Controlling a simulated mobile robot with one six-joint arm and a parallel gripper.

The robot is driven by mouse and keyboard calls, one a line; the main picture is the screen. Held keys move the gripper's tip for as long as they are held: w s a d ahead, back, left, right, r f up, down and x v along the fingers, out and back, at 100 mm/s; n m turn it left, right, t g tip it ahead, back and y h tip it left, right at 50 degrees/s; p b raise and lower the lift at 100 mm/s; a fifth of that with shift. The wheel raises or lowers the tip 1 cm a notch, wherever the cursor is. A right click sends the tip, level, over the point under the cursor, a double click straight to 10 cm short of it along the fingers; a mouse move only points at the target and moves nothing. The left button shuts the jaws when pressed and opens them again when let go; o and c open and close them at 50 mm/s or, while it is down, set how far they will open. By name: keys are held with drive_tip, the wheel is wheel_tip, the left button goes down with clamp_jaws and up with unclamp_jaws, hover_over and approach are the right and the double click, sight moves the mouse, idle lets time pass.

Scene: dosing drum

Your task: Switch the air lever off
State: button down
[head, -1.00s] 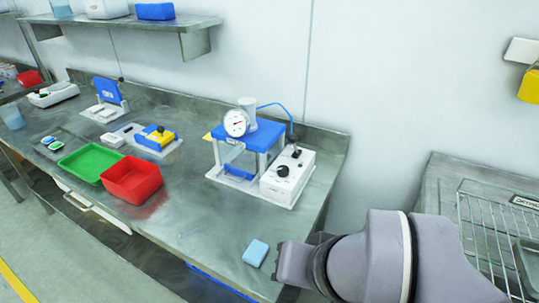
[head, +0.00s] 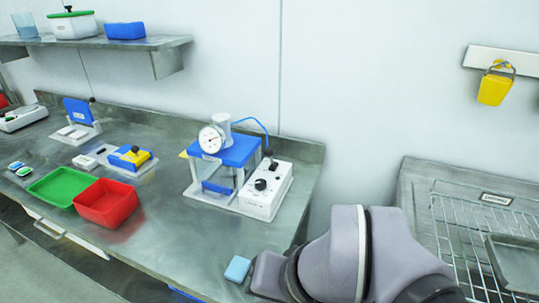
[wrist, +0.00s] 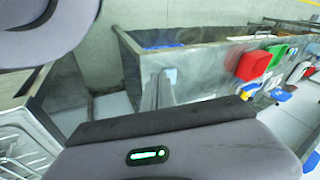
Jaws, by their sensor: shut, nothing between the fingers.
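The air lever (head: 267,161) is a small black lever standing roughly upright at the back of a white control box (head: 262,206) on the bench. A black round knob (head: 260,184) sits in front of it. A blue hose runs from near the lever to a blue-topped stand (head: 236,150) with a round white gauge (head: 211,139). My gripper (head: 262,272) is shut and empty at the bench's front right, well short of the box and lower in the picture. Its fingers are hard to make out in the head view. The lever's exact angle is too small to tell.
A red tray (head: 106,203) and green tray (head: 62,187) lie left. A wire rack (head: 470,235) stands right. Bare bench (head: 185,240) lies between the red tray and my gripper.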

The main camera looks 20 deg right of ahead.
drive_tip(key=w+a+r+m+g+y+p, duration=0.25)
drive_tip(key=w+a+m+g+y, duration=0.3)
drive_tip(key=a+m+y, duration=0.55)
drive_tip(key=w+d+m+t+y+p, duration=0.25)
drive_tip(key=w+d+m+t, duration=0.45)
drive_tip(key=w+m, duration=0.45)
drive_tip(key=w+d+f+m+t+h, duration=0.5)
drive_tip(key=d+f+m+t, duration=0.1)
drive_tip(key=d+m, duration=0.3)
drive_tip(key=w+d+f+m+t+h, duration=0.4)
drive_tip(key=d+m+t, duration=0.3)
drive_tip(key=d+m, duration=0.3)
drive_tip(key=shift+w+d+f+t+h, duration=0.15)
drive_tip(key=shift+w+f+t+h, duration=0.2)
drive_tip(key=shift+f+h, duration=0.5)
